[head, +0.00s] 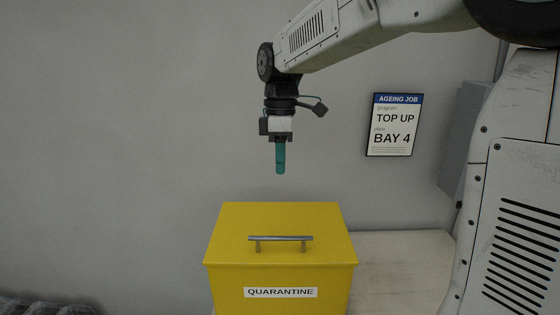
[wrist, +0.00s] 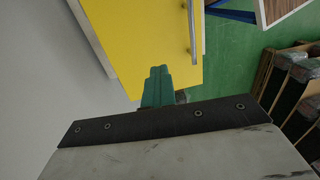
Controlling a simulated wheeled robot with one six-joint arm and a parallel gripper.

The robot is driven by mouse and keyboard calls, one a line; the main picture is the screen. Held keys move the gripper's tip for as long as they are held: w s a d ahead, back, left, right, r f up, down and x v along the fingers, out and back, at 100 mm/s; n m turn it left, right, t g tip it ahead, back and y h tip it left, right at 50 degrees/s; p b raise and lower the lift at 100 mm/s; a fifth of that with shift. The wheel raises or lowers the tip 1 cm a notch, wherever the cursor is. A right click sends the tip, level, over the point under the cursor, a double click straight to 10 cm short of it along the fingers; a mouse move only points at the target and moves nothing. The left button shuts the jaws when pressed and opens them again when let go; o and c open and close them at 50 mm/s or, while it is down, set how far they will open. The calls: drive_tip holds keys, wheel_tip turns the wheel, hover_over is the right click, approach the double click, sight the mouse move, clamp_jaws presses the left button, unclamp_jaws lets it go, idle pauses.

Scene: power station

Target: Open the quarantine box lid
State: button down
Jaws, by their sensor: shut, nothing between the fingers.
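The yellow quarantine box (head: 281,290) stands on a pale bench, its front labelled QUARANTINE. Its lid (head: 280,222) is closed and has a grey bar handle (head: 280,239) on top, near the front edge. My gripper (head: 280,170) has teal fingers pointing straight down, shut and empty. It hangs above the box, apart from the lid and the handle. In the wrist view the shut teal fingers (wrist: 156,88) show against the yellow lid (wrist: 140,35), with the handle (wrist: 192,32) to their right. The inside of the box is hidden.
The pale bench top (head: 405,265) is bare right of the box. A grey wall stands behind, with a sign (head: 394,125) reading TOP UP, BAY 4 and a grey cabinet (head: 463,140). The wrist view shows green floor (wrist: 235,65) and racks with dark items (wrist: 290,85) at right.

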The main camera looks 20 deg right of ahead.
drive_tip(key=c, duration=1.5)
unclamp_jaws()
drive_tip(key=shift+w+d+r, duration=0.1)
drive_tip(key=shift+w+r, duration=0.1)
drive_tip(key=shift+r, duration=1.75)
drive_tip(key=shift+w+d+r, duration=0.1)
drive_tip(key=shift+w+r, duration=0.1)
drive_tip(key=shift+r, duration=1.7)
drive_tip(key=shift+c, duration=0.2)
